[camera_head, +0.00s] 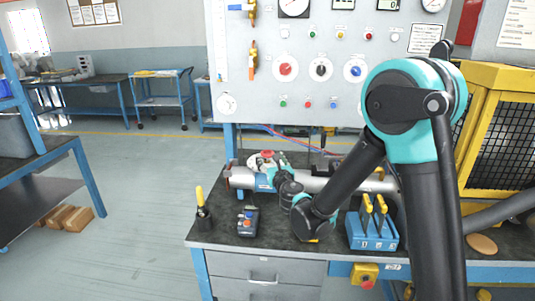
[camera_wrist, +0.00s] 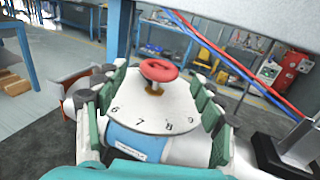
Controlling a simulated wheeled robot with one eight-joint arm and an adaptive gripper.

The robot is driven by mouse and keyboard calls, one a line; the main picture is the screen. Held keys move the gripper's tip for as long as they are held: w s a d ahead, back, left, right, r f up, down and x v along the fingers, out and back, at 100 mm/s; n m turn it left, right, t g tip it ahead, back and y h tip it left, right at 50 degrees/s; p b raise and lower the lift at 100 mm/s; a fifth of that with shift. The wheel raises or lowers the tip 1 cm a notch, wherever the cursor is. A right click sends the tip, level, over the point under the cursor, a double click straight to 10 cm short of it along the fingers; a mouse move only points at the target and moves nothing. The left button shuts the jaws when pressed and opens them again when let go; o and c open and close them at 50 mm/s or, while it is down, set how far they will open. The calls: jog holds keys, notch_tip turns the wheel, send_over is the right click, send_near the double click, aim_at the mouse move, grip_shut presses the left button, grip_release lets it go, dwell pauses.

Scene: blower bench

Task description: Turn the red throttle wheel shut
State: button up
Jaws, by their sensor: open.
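The red throttle wheel (camera_wrist: 160,69) is a small round handwheel on a brass-coloured stem above a white dial plate (camera_wrist: 150,108). The digits 6, 7, 8 and 9 show on the plate's near edge. In the head view the red wheel (camera_head: 267,153) sits on top of the left part of a grey pipe (camera_head: 315,184), partly covered by my gripper.
A button box (camera_head: 248,222), a yellow-handled tool in a black holder (camera_head: 203,212) and a blue lever block (camera_head: 372,230) stand on the bench's front. A gauge panel (camera_head: 300,95) rises behind. A yellow cage (camera_head: 495,135) is at right. Red and blue hoses (camera_wrist: 235,65) run behind the wheel.

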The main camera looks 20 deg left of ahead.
aim_at(263, 155)
jog(key=shift+x, duration=2.65)
jog(key=shift+c, duration=0.5)
jog(key=c, duration=1.1)
jog(key=shift+m+t+h, duration=0.3)
jog(key=shift+m+h, duration=0.1)
jog(key=shift+h, duration=0.1)
jog(key=shift+s+a+m+t+h, duration=0.1)
jog(key=shift+m+t+h, duration=0.35)
jog(key=shift+h, duration=0.25)
jog(key=m+t+h, duration=0.1)
jog(key=m+h, duration=0.2)
jog(key=h, duration=0.2)
jog(key=shift+m, duration=0.35)
jog(key=m+h, duration=0.2)
jog(key=h, duration=0.2)
jog(key=m+h, duration=0.2)
jog(key=h, duration=0.1)
jog(key=shift+m+h, duration=0.4)
jog(key=shift+m+g+h, duration=0.25)
jog(key=shift+m+h, duration=0.05)
jog(key=shift+h, duration=0.2)
